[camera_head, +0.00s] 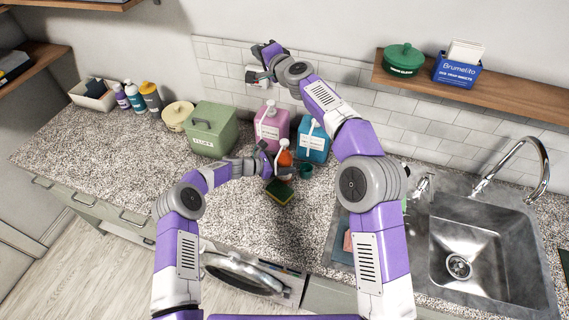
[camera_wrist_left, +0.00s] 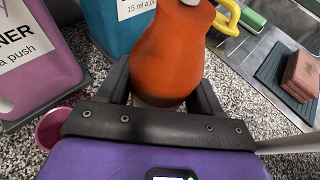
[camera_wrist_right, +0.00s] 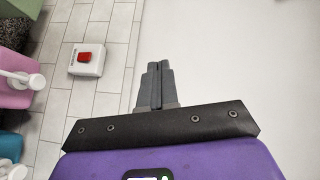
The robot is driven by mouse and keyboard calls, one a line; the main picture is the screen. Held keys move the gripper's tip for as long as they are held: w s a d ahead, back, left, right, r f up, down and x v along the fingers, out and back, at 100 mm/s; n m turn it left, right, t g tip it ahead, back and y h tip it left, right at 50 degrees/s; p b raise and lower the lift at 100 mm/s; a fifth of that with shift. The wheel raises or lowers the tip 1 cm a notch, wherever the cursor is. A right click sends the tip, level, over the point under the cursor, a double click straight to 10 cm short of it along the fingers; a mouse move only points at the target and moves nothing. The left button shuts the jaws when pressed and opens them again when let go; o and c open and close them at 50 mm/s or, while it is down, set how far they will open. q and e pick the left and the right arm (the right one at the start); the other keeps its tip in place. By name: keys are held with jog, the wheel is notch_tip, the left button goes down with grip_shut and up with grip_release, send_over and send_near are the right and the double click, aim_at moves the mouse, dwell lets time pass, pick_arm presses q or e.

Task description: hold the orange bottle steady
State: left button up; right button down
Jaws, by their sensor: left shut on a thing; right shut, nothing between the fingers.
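The orange bottle (camera_head: 285,157) stands on the speckled counter in front of the pink and blue dispensers. It fills the top middle of the left wrist view (camera_wrist_left: 168,50). My left gripper (camera_head: 279,165) is shut around the lower part of the bottle, with a finger on either side; the bottle's base is mostly hidden by the gripper. My right gripper (camera_head: 262,51) is raised near the back wall, well away from the bottle. In the right wrist view its fingers (camera_wrist_right: 156,86) are together and empty.
A pink dispenser (camera_head: 271,128) and a blue dispenser (camera_head: 313,143) stand close behind the bottle. A sponge (camera_head: 279,192) lies in front. A white wall box with a red switch (camera_wrist_right: 86,59) is near my right gripper. The sink (camera_head: 470,235) is at right.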

jog(key=s+a+f+n+g+h, duration=0.2)
jog(key=s+f+n+g, duration=0.45)
jog(key=f+n, duration=0.3)
jog(key=s+d+f+g+h, duration=0.1)
jog(key=d+f+h, duration=0.1)
jog(key=d, duration=0.1)
jog(key=s+d+f+n+g+h, duration=0.1)
jog(key=d+f+h, duration=0.1)
jog(key=d+f, duration=0.1)
jog(key=d+f+n+g+h, duration=0.1)
jog(key=d+f+h, duration=0.1)
jog(key=d+f, duration=0.1)
jog(key=shift+s+d, duration=0.2)
jog(key=shift+s, duration=0.2)
jog(key=shift+f, duration=2.75)
